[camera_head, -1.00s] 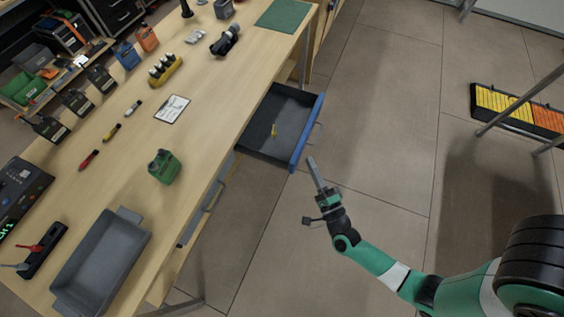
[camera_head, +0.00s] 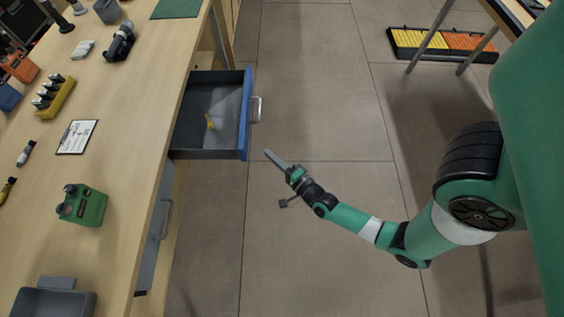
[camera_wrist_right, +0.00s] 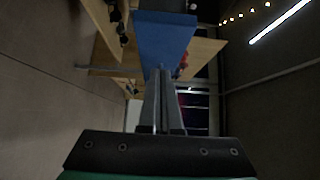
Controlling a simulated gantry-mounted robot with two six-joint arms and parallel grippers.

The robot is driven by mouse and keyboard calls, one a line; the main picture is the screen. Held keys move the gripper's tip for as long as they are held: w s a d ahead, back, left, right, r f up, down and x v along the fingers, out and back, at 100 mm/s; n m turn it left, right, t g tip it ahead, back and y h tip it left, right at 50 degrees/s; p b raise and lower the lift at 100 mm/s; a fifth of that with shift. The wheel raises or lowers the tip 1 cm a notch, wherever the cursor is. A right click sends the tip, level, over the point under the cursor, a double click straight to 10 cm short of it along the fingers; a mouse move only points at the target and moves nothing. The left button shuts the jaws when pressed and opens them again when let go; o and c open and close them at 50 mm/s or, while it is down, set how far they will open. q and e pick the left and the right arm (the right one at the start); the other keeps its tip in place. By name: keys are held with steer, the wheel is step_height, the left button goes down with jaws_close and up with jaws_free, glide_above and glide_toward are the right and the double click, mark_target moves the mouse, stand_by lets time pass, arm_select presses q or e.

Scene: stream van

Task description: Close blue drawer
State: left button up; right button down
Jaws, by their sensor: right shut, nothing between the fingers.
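The blue drawer (camera_head: 246,115) stands pulled out from the workbench, its blue front facing right with a light metal handle (camera_head: 257,109). A small yellow item (camera_head: 210,122) lies inside its dark tray. My right gripper (camera_head: 268,154) is shut and empty. It is just right of and below the near corner of the drawer front in the head view, with a gap showing between them. In the right wrist view the shut fingers (camera_wrist_right: 161,75) point at the blue drawer front (camera_wrist_right: 165,38). Whether they touch it there I cannot tell. My left gripper is not in view.
The wooden workbench (camera_head: 120,170) holds a green canister (camera_head: 83,205), a clipboard (camera_head: 77,137) and a grey bin (camera_head: 55,302). A grey closed drawer (camera_head: 158,225) sits nearer below the top. The tiled floor (camera_head: 320,110) right of the drawer is clear.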

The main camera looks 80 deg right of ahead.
mark_target(246, 146)
steer(key=shift+w+p, duration=0.6)
steer(key=shift+w, duration=2.05)
